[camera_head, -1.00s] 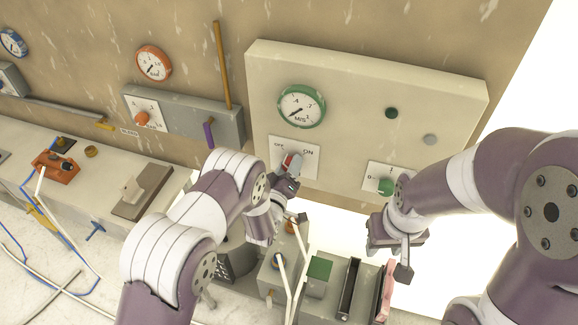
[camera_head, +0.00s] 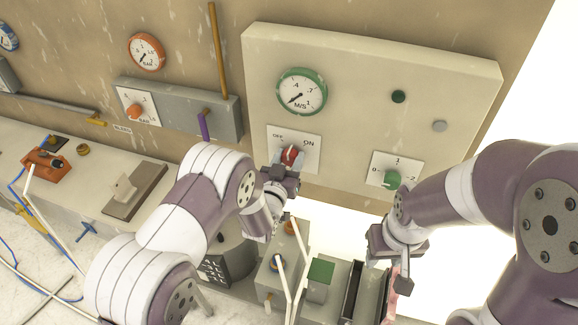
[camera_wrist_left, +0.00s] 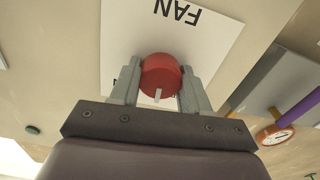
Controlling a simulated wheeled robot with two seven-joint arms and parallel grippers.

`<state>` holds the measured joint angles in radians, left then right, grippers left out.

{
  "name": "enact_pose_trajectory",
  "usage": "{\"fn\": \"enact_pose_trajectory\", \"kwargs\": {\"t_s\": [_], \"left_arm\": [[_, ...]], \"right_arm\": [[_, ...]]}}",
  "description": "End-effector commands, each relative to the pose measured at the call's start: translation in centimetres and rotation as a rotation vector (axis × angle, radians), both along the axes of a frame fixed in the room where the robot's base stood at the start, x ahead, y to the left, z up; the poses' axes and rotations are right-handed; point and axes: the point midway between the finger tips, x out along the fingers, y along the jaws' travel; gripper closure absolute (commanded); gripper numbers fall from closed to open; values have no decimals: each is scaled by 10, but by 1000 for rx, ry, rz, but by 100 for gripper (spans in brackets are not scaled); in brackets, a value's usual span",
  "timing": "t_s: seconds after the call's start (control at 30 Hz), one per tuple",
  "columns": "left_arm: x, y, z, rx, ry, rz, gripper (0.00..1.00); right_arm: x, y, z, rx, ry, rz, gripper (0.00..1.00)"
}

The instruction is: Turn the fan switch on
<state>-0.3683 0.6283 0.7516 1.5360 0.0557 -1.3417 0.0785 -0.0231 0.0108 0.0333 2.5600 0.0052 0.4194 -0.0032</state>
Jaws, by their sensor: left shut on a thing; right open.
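The fan switch is a red round knob (camera_head: 289,156) on a white plate (camera_head: 313,155) marked OFF and ON. It also shows in the left wrist view (camera_wrist_left: 160,75), by the upside-down word FAN. Its white mark points roughly up the panel, between OFF and ON; I cannot tell the exact angle. My left gripper (camera_head: 288,163) is shut on the knob, one finger on each side. Its fingers also show in the left wrist view (camera_wrist_left: 158,88). My right gripper (camera_head: 402,268) is open, below the panel and away from the switch.
A green-rimmed M/S gauge (camera_head: 302,91) sits above the switch, its needle at lower left. A green knob (camera_head: 392,179) is to the right, near my right arm. A purple lever (camera_head: 204,126) is to the left. A bench with boxes and wires lies below.

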Motion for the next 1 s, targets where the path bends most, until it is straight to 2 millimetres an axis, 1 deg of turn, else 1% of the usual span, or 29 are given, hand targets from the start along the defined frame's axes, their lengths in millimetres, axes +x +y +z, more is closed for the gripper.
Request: {"fn": "enact_pose_trajectory", "kwargs": {"t_s": [0.03, 0.5, 0.8, 1.0], "left_arm": [[2, 0, 1, 34, -29, 1, 84], [2, -2, 4, 452, -168, 3, 84], [2, -3, 6, 673, -242, 4, 84], [2, -3, 7, 768, -273, 5, 85]], "right_arm": [[0, 0, -10, 0, 0, 0, 57], [0, 0, -53, 0, 0, 0, 57], [0, 0, -73, 0, 0, 0, 57], [0, 0, -81, 0, 0, 0, 57]]}}
